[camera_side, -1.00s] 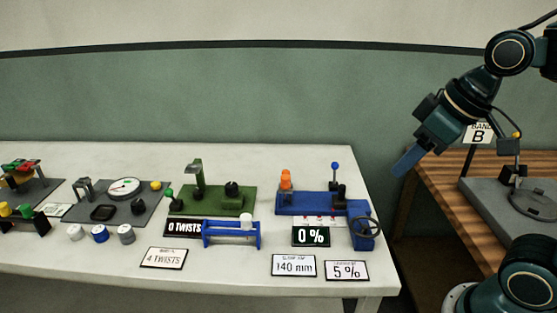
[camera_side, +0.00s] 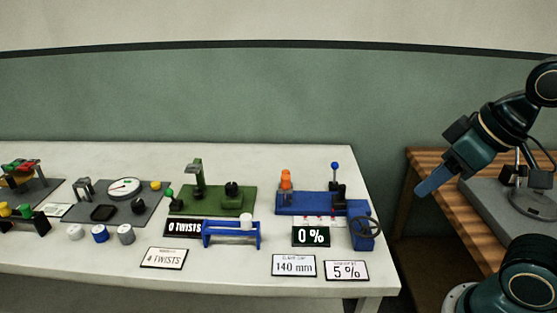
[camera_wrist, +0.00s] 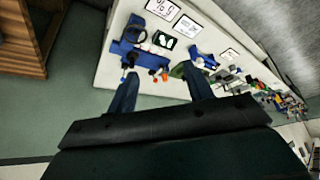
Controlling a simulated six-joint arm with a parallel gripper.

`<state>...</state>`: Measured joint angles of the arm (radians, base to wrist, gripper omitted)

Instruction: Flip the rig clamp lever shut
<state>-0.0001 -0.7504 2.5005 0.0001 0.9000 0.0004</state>
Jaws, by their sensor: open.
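A blue rig (camera_side: 310,203) stands near the right end of the white table. An upright lever with a blue ball knob (camera_side: 335,166) rises from its back right, beside a dark block; I take it for the clamp lever. An orange part (camera_side: 286,180) stands at the rig's left. My gripper (camera_side: 430,186) is off the table's right end, well apart from the rig, pointing down and left. In the wrist view my gripper (camera_wrist: 160,88) shows two blue fingers spread apart with nothing between them; the blue rig (camera_wrist: 125,48) lies beyond them.
A handwheel (camera_side: 366,228) sits at the rig's front right. Signs reading 0 % (camera_side: 311,236), 140 mm (camera_side: 294,266) and 5 % (camera_side: 347,270) are in front. A green rig (camera_side: 215,203) stands to the left. A wooden table (camera_side: 425,165) is at right, across a gap.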

